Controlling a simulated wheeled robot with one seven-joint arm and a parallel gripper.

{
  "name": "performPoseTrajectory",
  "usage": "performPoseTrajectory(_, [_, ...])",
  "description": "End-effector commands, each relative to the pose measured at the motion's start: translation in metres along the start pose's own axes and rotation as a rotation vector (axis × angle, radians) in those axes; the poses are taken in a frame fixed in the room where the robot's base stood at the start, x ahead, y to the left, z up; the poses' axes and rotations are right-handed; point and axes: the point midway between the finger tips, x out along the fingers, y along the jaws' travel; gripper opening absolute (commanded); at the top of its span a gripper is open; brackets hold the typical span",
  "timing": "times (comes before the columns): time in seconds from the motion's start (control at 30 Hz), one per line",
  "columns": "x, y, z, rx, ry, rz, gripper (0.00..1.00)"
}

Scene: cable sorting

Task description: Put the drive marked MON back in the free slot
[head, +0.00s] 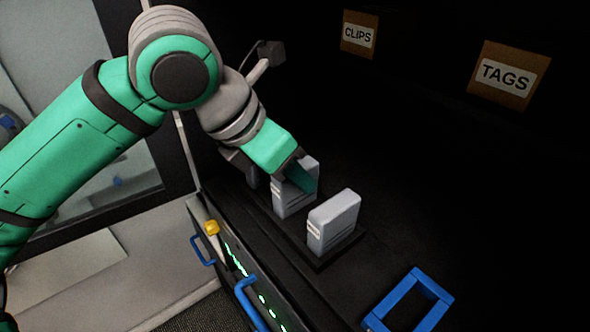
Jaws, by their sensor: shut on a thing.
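My gripper (303,176) reaches down from the upper left and is shut on a light grey drive (286,201). That drive stands upright at the dark rack (318,264), and a gripper finger covers part of its face. I cannot tell whether its bottom is seated in a slot or just above it. A second light grey drive (334,223) stands upright in the rack, nearer and to the right, apart from the gripper. Both drives have small labels, but the letters are too small to read, so I cannot tell which is MON. The free slot is not clearly visible.
Boxes labelled CLIPS (360,34) and TAGS (505,75) stand at the back. A blue frame-like handle (430,287) lies at the lower right. The front panel has blue handles (248,300), green lights and a yellow knob (211,227). The dark surface right of the drives looks clear.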

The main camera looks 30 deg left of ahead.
Motion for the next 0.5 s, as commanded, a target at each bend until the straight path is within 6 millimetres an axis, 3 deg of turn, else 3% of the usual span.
performPoseTrajectory(0.5, [0.0037,0.0000,-0.0022,0.000,-0.001,0.000,0.00])
